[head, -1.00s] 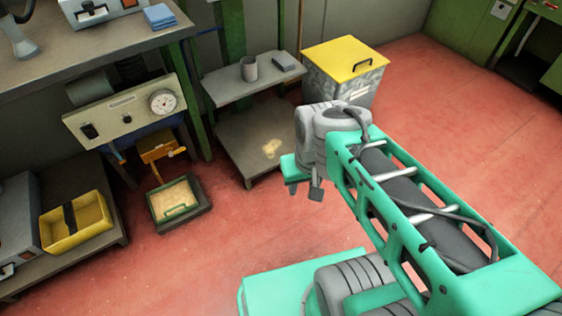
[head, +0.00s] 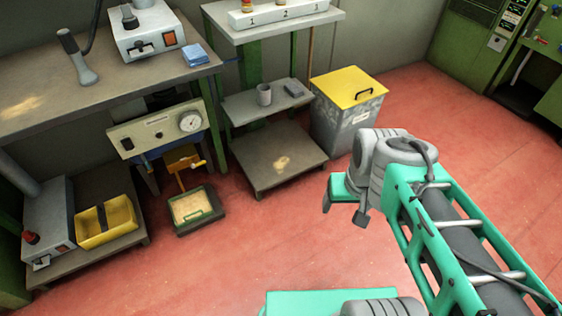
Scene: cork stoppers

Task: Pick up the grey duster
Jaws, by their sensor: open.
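A small flat dark-grey folded piece, which looks like the grey duster (head: 294,88), lies on the upper shelf of a low grey stand (head: 245,108), right of a grey cup (head: 264,94). My gripper (head: 343,208) hangs over the red floor, in front of the stand and to its right in the picture. Its two fingers are apart with nothing between them. It is well away from the grey duster, which is in plain view.
A grey bin with a yellow lid (head: 352,84) stands right of the stand. A blue folded cloth (head: 195,54) lies on the workbench (head: 60,95) at left. A yellow tray (head: 106,222) sits at lower left. Open red floor (head: 270,240) lies before the stand.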

